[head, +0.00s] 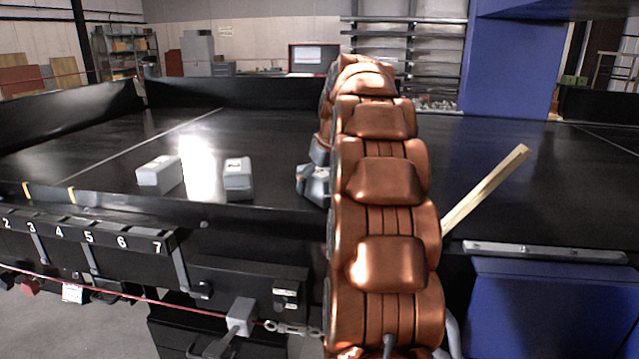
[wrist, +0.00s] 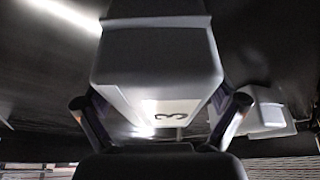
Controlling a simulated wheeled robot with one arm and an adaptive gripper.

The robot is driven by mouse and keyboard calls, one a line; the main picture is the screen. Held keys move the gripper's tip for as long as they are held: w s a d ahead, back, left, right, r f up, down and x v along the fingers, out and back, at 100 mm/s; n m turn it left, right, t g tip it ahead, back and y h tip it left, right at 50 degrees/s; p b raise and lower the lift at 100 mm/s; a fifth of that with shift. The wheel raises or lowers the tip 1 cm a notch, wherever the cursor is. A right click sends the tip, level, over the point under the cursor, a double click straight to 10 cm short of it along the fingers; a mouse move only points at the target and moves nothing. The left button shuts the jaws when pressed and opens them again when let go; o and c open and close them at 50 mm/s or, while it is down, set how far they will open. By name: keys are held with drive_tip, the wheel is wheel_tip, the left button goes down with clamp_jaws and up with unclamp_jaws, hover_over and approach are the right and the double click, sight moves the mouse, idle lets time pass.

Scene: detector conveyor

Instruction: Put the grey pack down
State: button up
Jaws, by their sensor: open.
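A grey pack (wrist: 155,60) with a white label marked 3 fills the middle of the wrist view. My gripper (wrist: 161,104) is open, with one dark finger on each side of this pack. The fingers are very close to its sides; I cannot tell whether they touch. In the head view a grey shape (head: 313,184) shows at the left of my copper-coloured arm, partly hidden by it; pack and gripper are hard to tell apart there. The black conveyor surface (head: 270,125) lies beneath; contact under the pack is hidden.
Two more grey packs, one left (head: 160,175) and one nearer (head: 238,180), stand on the conveyor left of my arm. Another pack (wrist: 266,116) shows at the right in the wrist view. A wooden bar (head: 485,190) slants up right of my arm. The conveyor behind is clear.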

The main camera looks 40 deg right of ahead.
sight(322, 171)
drive_tip(key=shift+r, duration=0.2)
drive_tip(key=shift+s+r, duration=0.1)
drive_tip(key=shift+r, duration=0.2)
drive_tip(key=shift+b+v, duration=0.75)
drive_tip(key=shift+v, duration=3.15)
drive_tip(key=shift+p+v, duration=1)
drive_tip(key=shift+v, duration=0.7)
drive_tip(key=shift+s+d+f, duration=0.1)
drive_tip(key=shift+s, duration=0.05)
